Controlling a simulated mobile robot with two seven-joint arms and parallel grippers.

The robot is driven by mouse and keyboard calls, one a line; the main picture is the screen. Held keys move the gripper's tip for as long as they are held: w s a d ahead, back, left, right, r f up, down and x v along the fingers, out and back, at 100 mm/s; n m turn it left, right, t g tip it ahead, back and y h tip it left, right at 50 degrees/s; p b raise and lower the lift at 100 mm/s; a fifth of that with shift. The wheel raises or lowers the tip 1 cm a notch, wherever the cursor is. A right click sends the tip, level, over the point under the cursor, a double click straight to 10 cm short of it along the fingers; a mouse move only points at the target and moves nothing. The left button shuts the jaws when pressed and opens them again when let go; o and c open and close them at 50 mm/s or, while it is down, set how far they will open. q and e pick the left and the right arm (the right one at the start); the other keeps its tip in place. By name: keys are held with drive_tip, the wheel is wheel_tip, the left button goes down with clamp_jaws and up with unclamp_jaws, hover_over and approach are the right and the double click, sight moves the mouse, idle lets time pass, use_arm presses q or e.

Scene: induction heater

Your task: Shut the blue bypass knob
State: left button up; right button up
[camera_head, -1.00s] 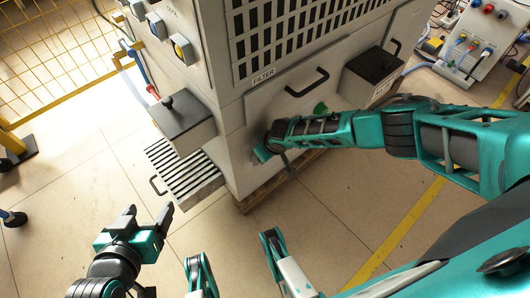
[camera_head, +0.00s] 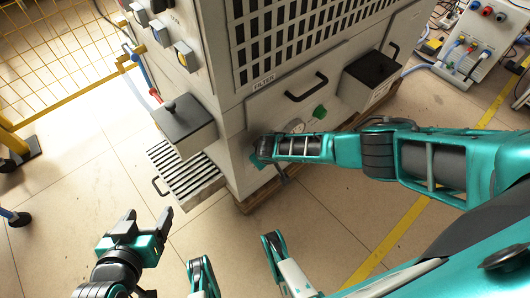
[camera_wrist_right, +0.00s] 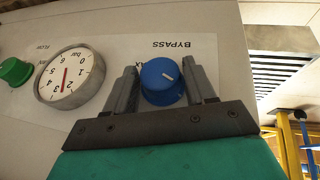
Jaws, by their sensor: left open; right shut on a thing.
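The blue bypass knob (camera_wrist_right: 161,80), with a white pointer line, sits on the panel under the upside-down BYPASS label in the right wrist view. My right gripper (camera_wrist_right: 162,83) is shut on it, one finger on each side; the pointer line slants up and to the right there. In the head view my right gripper (camera_head: 262,152) is against the lower front of the grey cabinet (camera_head: 235,130) and hides the knob. My left gripper (camera_head: 149,216) is open and empty above the floor, away from the cabinet.
A round gauge (camera_wrist_right: 68,77) and a green knob (camera_wrist_right: 14,71) are beside the blue knob. Black-topped boxes (camera_head: 185,118) (camera_head: 371,70) and a filter handle (camera_head: 307,88) stick out of the cabinet. A slatted tray (camera_head: 185,170) juts out low. Floor in front is open.

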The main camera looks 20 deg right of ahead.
idle(0.4)
drive_tip(key=o, duration=0.9)
drive_tip(key=shift+o, duration=0.2)
drive_tip(key=p+v, duration=0.9)
drive_tip(key=v, duration=0.4)
drive_tip(key=shift+a, duration=0.25)
drive_tip(key=shift+s+f, duration=0.1)
drive_tip(key=shift+f, duration=0.05)
